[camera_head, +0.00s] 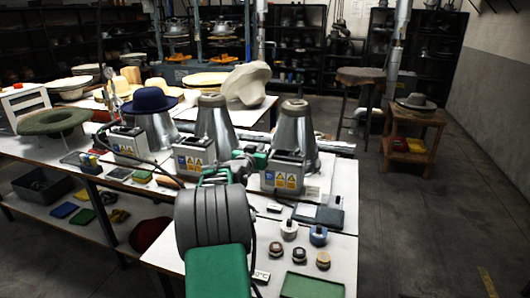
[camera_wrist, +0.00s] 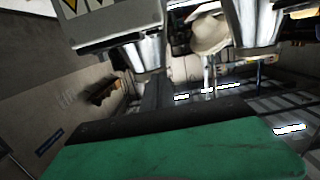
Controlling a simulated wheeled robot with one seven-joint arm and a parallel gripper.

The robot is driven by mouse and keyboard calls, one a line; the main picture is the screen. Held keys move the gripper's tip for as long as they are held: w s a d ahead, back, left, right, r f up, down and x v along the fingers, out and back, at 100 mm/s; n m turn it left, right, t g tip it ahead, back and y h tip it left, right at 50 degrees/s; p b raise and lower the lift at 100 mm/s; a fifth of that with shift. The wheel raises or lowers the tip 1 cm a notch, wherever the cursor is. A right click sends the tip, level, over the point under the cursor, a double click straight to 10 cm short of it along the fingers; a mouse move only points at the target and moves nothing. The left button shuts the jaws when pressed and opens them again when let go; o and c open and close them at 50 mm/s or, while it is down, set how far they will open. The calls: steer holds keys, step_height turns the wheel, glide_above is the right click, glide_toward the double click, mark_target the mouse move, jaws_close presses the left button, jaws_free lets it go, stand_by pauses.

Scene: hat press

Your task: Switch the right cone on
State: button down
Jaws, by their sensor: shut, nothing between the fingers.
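Three metal cones stand in a row on the white table in the head view. The right cone (camera_head: 296,128) is bare, with a grey control box (camera_head: 284,172) in front of it bearing blue and yellow labels. Its switch is too small to make out. My gripper (camera_head: 254,158) is shut and empty, close to the left of this box; I cannot tell whether it touches. In the wrist view, a grey box with a warning sign (camera_wrist: 112,25) is at the upper left, and my green and black gripper body fills the bottom; its fingertips are not clear.
The middle cone (camera_head: 215,112) and its box (camera_head: 194,154) stand left of my gripper. The left cone wears a blue hat (camera_head: 150,99). Small round weights (camera_head: 289,229), a dark pad (camera_head: 318,216) and a green tray (camera_head: 311,286) lie on the near right tabletop.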

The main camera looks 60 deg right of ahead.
steer(key=d, duration=0.4)
steer(key=w+d+p, duration=0.1)
steer(key=d, duration=0.1)
steer(key=shift+f, duration=0.3)
steer(key=f, duration=0.1)
steer(key=d+f, duration=0.1)
steer(key=f, duration=0.1)
steer(key=shift+w+d+f+p, duration=0.15)
steer(key=shift+p, duration=0.25)
steer(key=shift+f, duration=0.45)
